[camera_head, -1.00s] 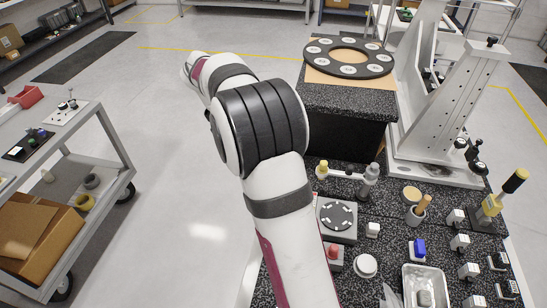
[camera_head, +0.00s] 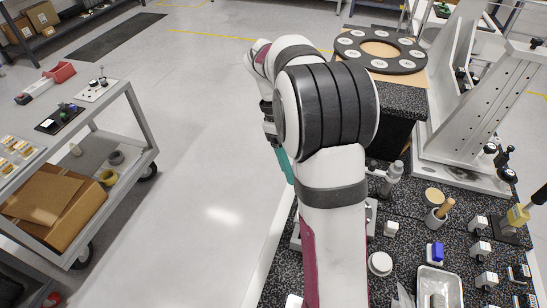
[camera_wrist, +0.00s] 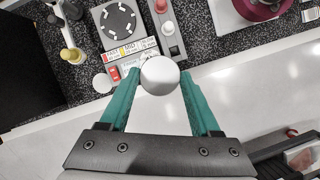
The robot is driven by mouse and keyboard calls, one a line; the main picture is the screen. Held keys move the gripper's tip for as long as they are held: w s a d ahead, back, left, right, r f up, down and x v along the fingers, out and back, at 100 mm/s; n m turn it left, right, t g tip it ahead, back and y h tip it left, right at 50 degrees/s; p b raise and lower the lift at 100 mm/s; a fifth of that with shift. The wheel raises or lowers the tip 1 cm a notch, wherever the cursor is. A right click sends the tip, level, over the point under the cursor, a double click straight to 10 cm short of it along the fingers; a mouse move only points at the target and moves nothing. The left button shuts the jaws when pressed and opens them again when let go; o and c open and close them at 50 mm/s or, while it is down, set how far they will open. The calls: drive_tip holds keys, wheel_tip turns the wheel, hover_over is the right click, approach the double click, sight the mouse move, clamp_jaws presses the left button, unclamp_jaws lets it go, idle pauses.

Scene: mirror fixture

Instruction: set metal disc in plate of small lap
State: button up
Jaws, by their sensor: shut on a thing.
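My gripper (camera_wrist: 160,82) is shut on the metal disc (camera_wrist: 160,74), a smooth round pale piece between the two teal fingertips. The small lap (camera_wrist: 139,47) is a grey unit at the top of the wrist view, with a round black plate (camera_wrist: 118,20) bearing light pads, a label panel and a red switch. In the wrist picture the disc appears below and right of the plate, apart from it. In the head view a teal finger (camera_head: 284,166) shows left of my arm, over the floor side of the bench. There my arm hides the disc and most of the lap.
A grey box with a red button (camera_wrist: 160,6) stands right of the lap. A white round piece (camera_wrist: 102,83) and a yellow-topped bottle (camera_wrist: 72,55) are nearby. A large black ring (camera_head: 381,49) lies at the back. A grey cart (camera_head: 133,123) stands left; floor between is clear.

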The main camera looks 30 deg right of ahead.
drive_tip(key=s+d+f+n, duration=0.2)
drive_tip(key=d+f, duration=0.1)
drive_tip(key=d, duration=0.1)
drive_tip(key=s+d+f+n+t+h, duration=0.1)
drive_tip(key=s+d+f+n, duration=0.1)
drive_tip(key=d+f, duration=0.2)
drive_tip(key=s+d+f+n+h, duration=0.1)
drive_tip(key=s+d+f+n, duration=0.2)
drive_tip(key=d, duration=0.3)
drive_tip(key=shift+d+f, duration=0.25)
drive_tip(key=shift+f, duration=0.25)
drive_tip(key=shift+f+t, duration=0.3)
drive_tip(key=shift+f, duration=1.5)
drive_tip(key=shift+f, duration=0.75)
drive_tip(key=o, duration=1.5)
